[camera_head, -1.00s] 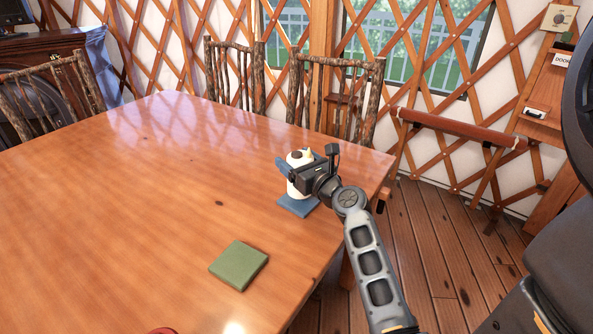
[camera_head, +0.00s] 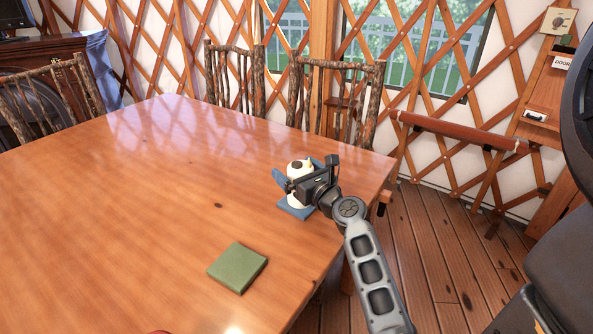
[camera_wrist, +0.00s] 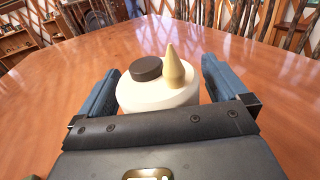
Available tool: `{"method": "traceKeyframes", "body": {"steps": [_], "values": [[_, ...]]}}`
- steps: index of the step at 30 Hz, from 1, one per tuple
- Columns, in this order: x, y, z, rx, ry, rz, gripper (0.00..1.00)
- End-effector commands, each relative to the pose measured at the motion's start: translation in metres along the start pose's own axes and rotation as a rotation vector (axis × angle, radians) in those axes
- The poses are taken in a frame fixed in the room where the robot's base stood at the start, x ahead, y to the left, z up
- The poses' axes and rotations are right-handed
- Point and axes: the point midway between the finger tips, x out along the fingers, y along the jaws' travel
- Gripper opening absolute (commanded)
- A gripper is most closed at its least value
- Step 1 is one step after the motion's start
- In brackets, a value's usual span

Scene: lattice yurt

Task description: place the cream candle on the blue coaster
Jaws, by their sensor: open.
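The cream candle (camera_head: 298,170) stands upright on the blue coaster (camera_head: 293,208) near the table's right edge. In the wrist view the candle (camera_wrist: 158,95) shows a round dark brown piece and a gold cone on its top. My gripper (camera_head: 299,178) is open around the candle, with one blue finger on each side of it. In the wrist view a gap shows between the candle and the right finger; the left finger is very close to it. The black palm hides the candle's lower part there.
A green square coaster (camera_head: 238,267) lies nearer on the wooden table (camera_head: 120,220). Rough wooden chairs (camera_head: 335,100) stand behind the far edge. The left and middle of the tabletop are clear.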

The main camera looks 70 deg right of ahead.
Motion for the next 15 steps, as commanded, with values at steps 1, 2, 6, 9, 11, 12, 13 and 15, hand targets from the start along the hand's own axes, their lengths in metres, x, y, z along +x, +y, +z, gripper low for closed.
{"method": "traceKeyframes", "body": {"steps": [1, 2, 6, 9, 11, 12, 13, 15], "values": [[0.0, 0.0, 0.0, 0.0, 0.0, 0.0, 1.0], [0.0, 0.0, 0.001, 0.0, 0.0, 0.0, 1.0], [-0.005, 0.0, 0.002, 0.001, 0.001, 0.0, 1.0], [-0.019, 0.001, 0.002, 0.001, 0.001, -0.001, 1.0], [-0.031, 0.001, 0.001, 0.002, 0.001, 0.0, 1.0], [-0.039, 0.001, 0.001, 0.003, 0.002, -0.001, 1.0], [-0.046, 0.001, 0.001, 0.002, 0.002, -0.001, 1.0], [-0.061, 0.001, 0.001, 0.002, 0.002, 0.001, 1.0]]}}
